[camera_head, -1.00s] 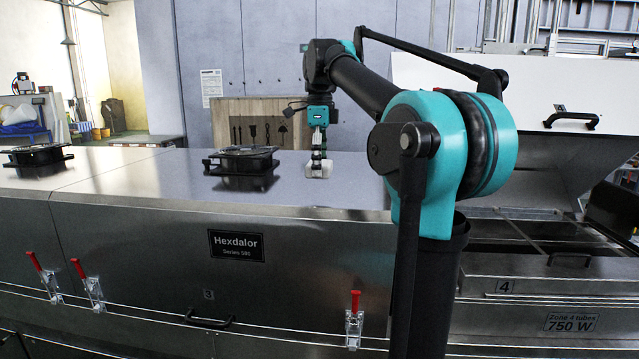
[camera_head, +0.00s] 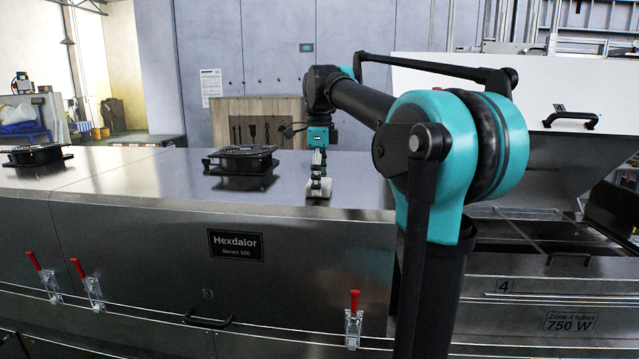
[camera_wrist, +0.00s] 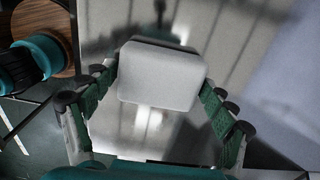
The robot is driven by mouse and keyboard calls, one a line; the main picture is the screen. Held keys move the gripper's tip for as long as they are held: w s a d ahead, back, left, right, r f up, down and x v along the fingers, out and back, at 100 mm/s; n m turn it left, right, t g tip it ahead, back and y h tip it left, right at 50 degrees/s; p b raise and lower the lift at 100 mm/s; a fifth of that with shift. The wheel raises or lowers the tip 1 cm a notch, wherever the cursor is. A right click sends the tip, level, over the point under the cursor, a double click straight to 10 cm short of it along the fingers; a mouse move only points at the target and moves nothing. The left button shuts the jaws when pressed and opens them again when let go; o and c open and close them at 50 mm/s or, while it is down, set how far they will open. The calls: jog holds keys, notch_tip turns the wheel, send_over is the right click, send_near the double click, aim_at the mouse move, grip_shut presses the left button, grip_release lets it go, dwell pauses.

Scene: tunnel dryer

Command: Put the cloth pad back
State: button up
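The cloth pad (camera_wrist: 162,75) is a pale grey-white rounded block. In the wrist view it sits between the two green-lined fingers of my gripper (camera_wrist: 155,85), which touch its left and right sides. In the head view the small white pad (camera_head: 318,188) is at the lower end of my gripper (camera_head: 318,176), at the shiny steel top of the dryer (camera_head: 345,180). I cannot tell for sure whether it touches the steel. The pad's underside is hidden.
A wooden tool board (camera_head: 258,122) is behind. At right, a raised white lid (camera_head: 510,95) stands over an open section. Red-handled clamps (camera_head: 354,305) line the front.

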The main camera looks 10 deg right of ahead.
jog(key=shift+o, duration=0.6)
notch_tip(320, 180, up, 12)
jog(key=shift+r, duration=0.2)
dwell(0.3)
